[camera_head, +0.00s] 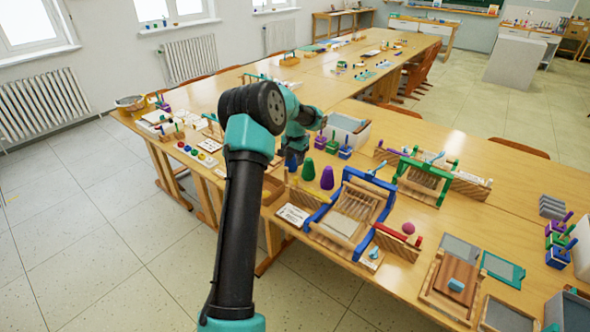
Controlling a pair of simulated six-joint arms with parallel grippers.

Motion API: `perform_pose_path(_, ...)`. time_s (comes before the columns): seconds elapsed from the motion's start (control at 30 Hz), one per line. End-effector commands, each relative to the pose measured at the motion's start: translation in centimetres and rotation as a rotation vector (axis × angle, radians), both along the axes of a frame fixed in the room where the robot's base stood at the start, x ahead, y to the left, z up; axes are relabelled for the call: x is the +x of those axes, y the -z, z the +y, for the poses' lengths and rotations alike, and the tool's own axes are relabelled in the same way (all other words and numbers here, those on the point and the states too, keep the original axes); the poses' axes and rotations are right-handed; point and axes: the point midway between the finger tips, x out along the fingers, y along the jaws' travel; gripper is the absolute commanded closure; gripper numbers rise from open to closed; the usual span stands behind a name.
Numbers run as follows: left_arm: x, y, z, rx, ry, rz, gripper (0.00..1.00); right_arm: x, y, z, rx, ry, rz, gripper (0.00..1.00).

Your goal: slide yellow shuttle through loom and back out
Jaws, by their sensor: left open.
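A loom with a blue frame (320,213) and wooden slats stands near the front edge of the table. A second loom with a green frame (441,190) stands behind it to the right. My right gripper is not in view.
A green cone (308,170) and a purple cone (327,178) stand between my left gripper and the blue loom. A wooden block with a red bar (390,232) sits right of that loom. A white bin (347,128) stands behind. Bare tabletop (520,180) lies at the back right.

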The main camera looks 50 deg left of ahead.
Motion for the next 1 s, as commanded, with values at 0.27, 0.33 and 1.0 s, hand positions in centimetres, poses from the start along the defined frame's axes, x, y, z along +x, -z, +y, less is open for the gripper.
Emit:
perform_pose_path(0.27,0.0,-5.3,0.0,0.002,-0.001,-0.004,0.57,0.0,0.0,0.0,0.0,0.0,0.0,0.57)
perform_pose_path(0.33,0.0,-6.2,0.0,0.001,-0.001,-0.003,0.57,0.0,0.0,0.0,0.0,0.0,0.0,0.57)
perform_pose_path(1.0,0.0,-7.5,0.0,0.0,0.0,0.0,0.57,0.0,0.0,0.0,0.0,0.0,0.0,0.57)
